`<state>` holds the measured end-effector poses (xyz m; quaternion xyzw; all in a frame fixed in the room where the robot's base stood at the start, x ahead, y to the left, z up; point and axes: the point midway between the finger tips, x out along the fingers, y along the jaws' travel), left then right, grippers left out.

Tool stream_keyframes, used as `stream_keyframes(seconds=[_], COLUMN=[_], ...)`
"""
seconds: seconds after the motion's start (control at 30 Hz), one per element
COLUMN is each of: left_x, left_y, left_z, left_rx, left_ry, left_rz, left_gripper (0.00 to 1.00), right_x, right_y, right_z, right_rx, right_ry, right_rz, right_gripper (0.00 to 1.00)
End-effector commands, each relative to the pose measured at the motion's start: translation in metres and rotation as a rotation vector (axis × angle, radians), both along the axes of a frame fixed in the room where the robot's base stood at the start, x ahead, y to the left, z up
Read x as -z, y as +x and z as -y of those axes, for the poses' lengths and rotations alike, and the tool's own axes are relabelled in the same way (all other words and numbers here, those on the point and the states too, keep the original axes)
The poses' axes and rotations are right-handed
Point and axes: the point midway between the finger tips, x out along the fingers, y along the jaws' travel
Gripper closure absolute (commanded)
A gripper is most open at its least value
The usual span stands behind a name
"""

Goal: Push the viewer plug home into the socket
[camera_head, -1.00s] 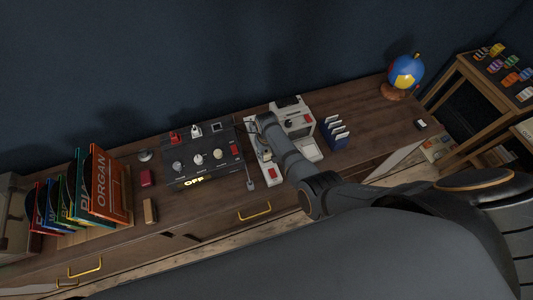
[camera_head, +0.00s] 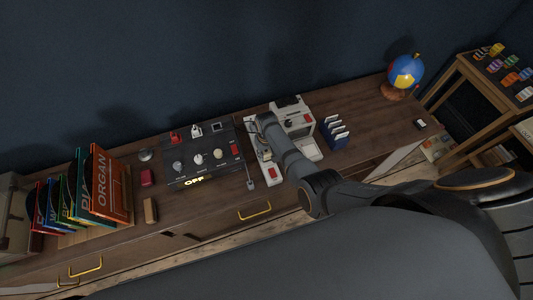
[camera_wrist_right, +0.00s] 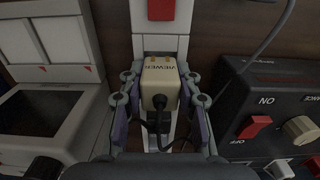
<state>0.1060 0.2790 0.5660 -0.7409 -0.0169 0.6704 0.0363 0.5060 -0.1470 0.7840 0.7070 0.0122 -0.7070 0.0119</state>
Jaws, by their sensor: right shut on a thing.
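In the wrist view a cream plug (camera_wrist_right: 160,82) marked VIEWER sits between the two fingers of my right gripper (camera_wrist_right: 160,90), which is shut on it. A black cable (camera_wrist_right: 159,130) runs from the plug back toward my wrist. The plug lies over a pale strip (camera_wrist_right: 161,44) with a red switch (camera_wrist_right: 162,8) at its far end. The socket is hidden, and I cannot tell how deep the plug sits. In the head view my right arm covers the plug and most of the gripper. My left gripper is not in view.
A black control panel (camera_wrist_right: 275,105) stands close right of the gripper in the wrist view. A pale viewer device (camera_wrist_right: 58,75) is close on the left.

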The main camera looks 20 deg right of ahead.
Motion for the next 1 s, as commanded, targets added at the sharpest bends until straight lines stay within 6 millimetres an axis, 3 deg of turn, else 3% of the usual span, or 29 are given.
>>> stream_keyframes(seconds=[0.47, 1.0], left_x=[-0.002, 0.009], left_y=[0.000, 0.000], left_z=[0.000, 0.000], left_rx=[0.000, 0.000], left_ry=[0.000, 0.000], left_rz=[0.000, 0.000], left_gripper=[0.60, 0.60], right_x=[0.000, 0.014], right_y=[0.000, 0.000], right_z=[0.000, 0.000], right_rx=[0.000, 0.000], right_ry=[0.000, 0.000], right_rz=[0.000, 0.001], right_gripper=[0.99, 0.99])
